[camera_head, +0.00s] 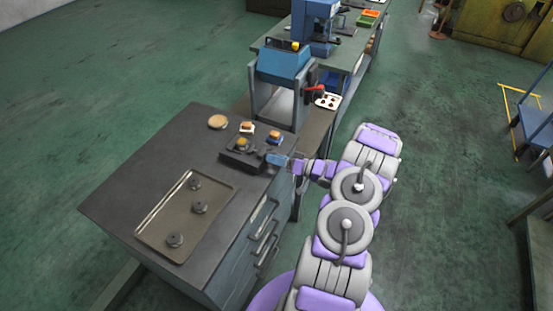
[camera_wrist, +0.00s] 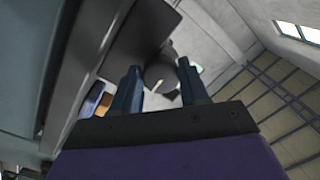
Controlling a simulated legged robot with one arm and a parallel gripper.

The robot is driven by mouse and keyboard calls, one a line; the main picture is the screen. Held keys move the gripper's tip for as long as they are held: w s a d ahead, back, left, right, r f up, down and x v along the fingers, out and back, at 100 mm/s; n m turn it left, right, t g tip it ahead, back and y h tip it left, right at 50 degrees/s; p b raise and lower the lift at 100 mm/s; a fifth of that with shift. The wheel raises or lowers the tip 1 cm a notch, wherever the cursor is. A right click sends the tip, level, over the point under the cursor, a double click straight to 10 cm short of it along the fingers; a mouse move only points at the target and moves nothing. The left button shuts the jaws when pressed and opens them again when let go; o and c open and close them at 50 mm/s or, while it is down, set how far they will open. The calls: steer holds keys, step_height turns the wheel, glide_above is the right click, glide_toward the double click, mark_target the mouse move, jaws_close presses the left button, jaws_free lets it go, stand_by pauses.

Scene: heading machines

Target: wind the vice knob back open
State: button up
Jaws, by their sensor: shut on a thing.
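The dark vice (camera_head: 238,160) sits on the dark bench top near its right edge, with a small yellowish part (camera_head: 242,143) on it. My gripper (camera_head: 270,158) reaches in from the right at the vice's right end. In the wrist view, the two fingers of my gripper (camera_wrist: 160,85) stand on either side of the dark, rounded vice knob (camera_wrist: 160,72) and are shut on it. In the head view the knob is mostly hidden by the fingers. The vice body (camera_wrist: 138,42) shows as a dark block beyond the knob in the wrist view.
A tray (camera_head: 222,190) with several dark round parts lies on the bench (camera_head: 125,185) at the front. A blue machine (camera_head: 284,65) stands behind.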

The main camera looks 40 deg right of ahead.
steer(key=shift+c, duration=1.1)
steer(key=n+p, duration=0.1)
steer(key=n, duration=0.2)
steer(key=shift+d, duration=0.1)
steer(key=n, duration=0.4)
steer(key=shift+n+h+b, duration=0.3)
steer(key=shift+n, duration=0.1)
steer(key=n+b, duration=0.2)
steer(key=n, duration=0.2)
steer(key=shift+d+f+h+b, duration=0.1)
steer(key=shift+f+h+b, duration=0.05)
steer(key=shift+h+b, duration=0.2)
steer(key=n+b, duration=0.4)
steer(key=shift+n, duration=0.3)
steer(key=shift+b, duration=0.3)
